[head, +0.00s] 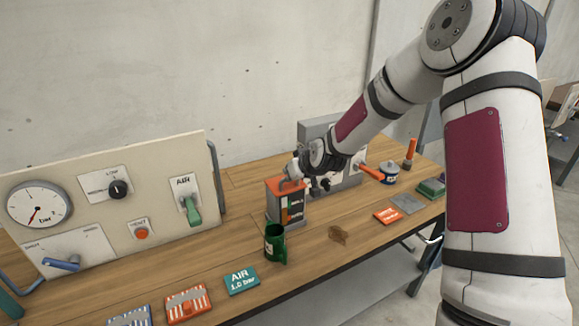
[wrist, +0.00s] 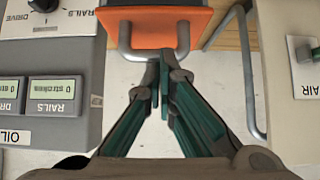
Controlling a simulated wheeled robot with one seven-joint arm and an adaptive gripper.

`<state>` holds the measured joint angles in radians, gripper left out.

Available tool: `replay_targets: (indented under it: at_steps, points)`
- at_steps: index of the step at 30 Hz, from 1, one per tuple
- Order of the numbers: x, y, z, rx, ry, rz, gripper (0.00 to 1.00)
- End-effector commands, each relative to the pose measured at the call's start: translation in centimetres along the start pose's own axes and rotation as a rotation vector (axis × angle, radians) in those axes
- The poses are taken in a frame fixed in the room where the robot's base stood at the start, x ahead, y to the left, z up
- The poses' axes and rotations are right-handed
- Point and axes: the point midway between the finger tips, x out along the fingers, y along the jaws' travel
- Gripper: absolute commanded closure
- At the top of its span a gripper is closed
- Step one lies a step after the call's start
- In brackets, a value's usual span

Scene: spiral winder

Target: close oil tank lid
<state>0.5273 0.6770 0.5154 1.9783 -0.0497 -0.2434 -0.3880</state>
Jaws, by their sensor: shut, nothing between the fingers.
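The oil tank (head: 287,207) is a grey box with a dark, marked front, standing on the wooden bench. Its orange lid (head: 277,184) shows at the top, partly hidden by my gripper; I cannot tell its exact angle. In the wrist view the orange lid (wrist: 160,35) fills the top middle, with a grey bar handle (wrist: 125,42) along its near side. My gripper (wrist: 162,62) is shut and empty, its fingertips together at the handle's near bar. I cannot tell whether they touch it. In the head view my gripper (head: 296,172) is just over the tank.
A gauge panel (head: 120,190) with an AIR lever stands left. A grey control box (head: 320,135) is close behind my gripper. A green jug (head: 274,244) stands in front of the tank. A brown stain (head: 339,235) and several cards (head: 242,281) lie along the front.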

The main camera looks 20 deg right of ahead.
Motion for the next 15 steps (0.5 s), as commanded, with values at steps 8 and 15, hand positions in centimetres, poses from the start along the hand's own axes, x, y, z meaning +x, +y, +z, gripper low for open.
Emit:
replay_targets:
  at_steps: [8, 15]
  points:
    - [0.2, 0.0, 1.1, 0.001, -0.001, -0.001, 1.00]
    - [0.3, 0.0, 1.4, 0.000, -0.001, 0.000, 1.00]
